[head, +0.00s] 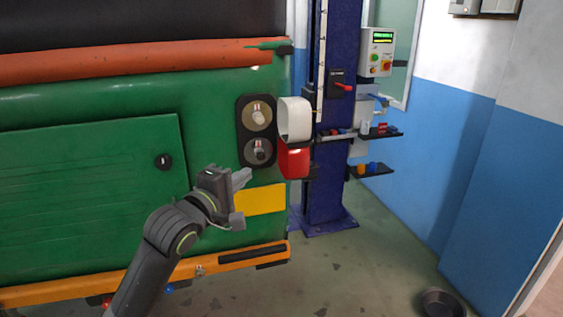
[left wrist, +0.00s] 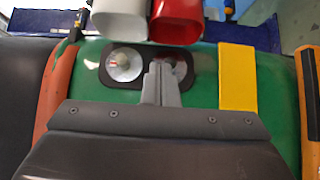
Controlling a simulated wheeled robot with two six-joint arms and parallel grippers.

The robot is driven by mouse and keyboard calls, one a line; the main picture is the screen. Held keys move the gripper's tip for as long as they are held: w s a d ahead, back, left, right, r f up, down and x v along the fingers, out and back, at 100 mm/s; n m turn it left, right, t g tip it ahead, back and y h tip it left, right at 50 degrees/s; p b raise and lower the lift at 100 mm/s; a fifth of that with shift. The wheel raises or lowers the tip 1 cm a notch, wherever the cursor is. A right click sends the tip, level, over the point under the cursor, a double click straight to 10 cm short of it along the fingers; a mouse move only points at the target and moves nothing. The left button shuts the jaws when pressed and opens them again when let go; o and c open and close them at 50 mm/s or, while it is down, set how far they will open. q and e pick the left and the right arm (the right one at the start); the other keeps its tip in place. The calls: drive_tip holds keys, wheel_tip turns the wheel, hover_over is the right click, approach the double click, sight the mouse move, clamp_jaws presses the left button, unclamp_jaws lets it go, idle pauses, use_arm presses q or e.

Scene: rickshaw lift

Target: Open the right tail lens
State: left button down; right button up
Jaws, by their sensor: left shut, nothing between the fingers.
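The right tail lens, a white upper part (head: 295,119) and a red lower part (head: 294,161), stands swung out to the right of its lamp base. The black lamp base (head: 243,131) on the green rear panel is exposed, with an upper bulb (head: 259,116) and a lower bulb (head: 260,150). My left gripper (head: 242,178) is shut and empty, just below and left of the base. In the left wrist view its fingers (left wrist: 161,70) overlap the base, and the white part (left wrist: 119,20) and red part (left wrist: 177,22) show at the top. My right gripper is out of view.
A yellow plate (head: 260,200) is below the lamp base. A blue lift post (head: 338,120) stands close behind the lens, with small shelves (head: 371,169) holding parts. A control box (head: 377,52) is at the post's right. A dark bowl (head: 442,303) sits on the floor; floor between is clear.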

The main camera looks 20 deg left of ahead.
use_arm(q)
drive_tip(key=p, duration=0.1)
approach(295, 156)
drive_tip(key=w+a, duration=0.4)
drive_tip(key=w+d, duration=0.1)
drive_tip(key=d+p, duration=0.1)
drive_tip(key=d, duration=0.1)
drive_tip(key=shift+w+f, duration=0.1)
drive_tip(key=shift+w, duration=0.3)
drive_tip(key=shift+w+d+r+p, duration=0.25)
drive_tip(key=shift+d+p, duration=0.25)
drive_tip(key=shift+p, duration=0.7)
drive_tip(key=shift+w+d+f+p, duration=0.1)
drive_tip(key=shift+w+d+p, duration=0.1)
drive_tip(key=shift+d+p, duration=0.4)
drive_tip(key=shift+w+d+f, duration=0.1)
drive_tip(key=shift+d, duration=0.05)
